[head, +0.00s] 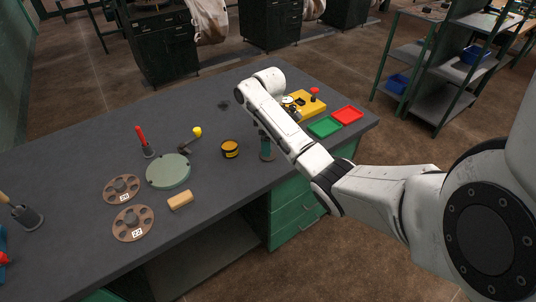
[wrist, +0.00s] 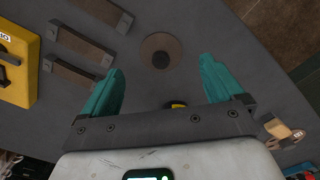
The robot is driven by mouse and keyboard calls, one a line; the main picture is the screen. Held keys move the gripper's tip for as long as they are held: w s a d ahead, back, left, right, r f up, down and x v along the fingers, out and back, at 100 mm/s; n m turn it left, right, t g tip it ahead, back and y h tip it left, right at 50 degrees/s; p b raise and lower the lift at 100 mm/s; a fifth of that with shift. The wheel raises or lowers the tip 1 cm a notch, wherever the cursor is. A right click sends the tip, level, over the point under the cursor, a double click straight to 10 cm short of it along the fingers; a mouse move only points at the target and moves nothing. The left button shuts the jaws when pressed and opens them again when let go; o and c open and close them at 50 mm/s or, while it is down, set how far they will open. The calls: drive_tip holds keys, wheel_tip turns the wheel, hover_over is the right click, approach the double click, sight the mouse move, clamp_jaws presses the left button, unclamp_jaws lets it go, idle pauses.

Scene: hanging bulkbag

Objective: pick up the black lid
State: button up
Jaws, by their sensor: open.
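A small dark, flat thing that looks like the black lid (head: 223,104) lies on the grey bench, left of my bent arm in the head view. In the wrist view my gripper (wrist: 161,88) is open, its two teal fingers wide apart with nothing held between them. A brownish round disc with a black knob (wrist: 161,60) shows beyond and between the fingertips; I cannot tell whether it is the same lid. A yellow and black pot (head: 229,149) stands left of my arm. In the head view my arm hides most of my gripper.
The yellow box (head: 305,102), green tray (head: 325,127) and red tray (head: 347,115) are at the right. A green round plate (head: 168,171), a wooden block (head: 180,200) and an upright red-handled tool (head: 141,137) are left. Bars (wrist: 78,75) lie beside the disc.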

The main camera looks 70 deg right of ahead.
wheel_tip(320, 180, down, 5)
drive_tip(key=shift+w+r, duration=0.1)
drive_tip(key=shift+a, duration=0.1)
drive_tip(key=shift+c, duration=0.2)
drive_tip(key=c, duration=1.1)
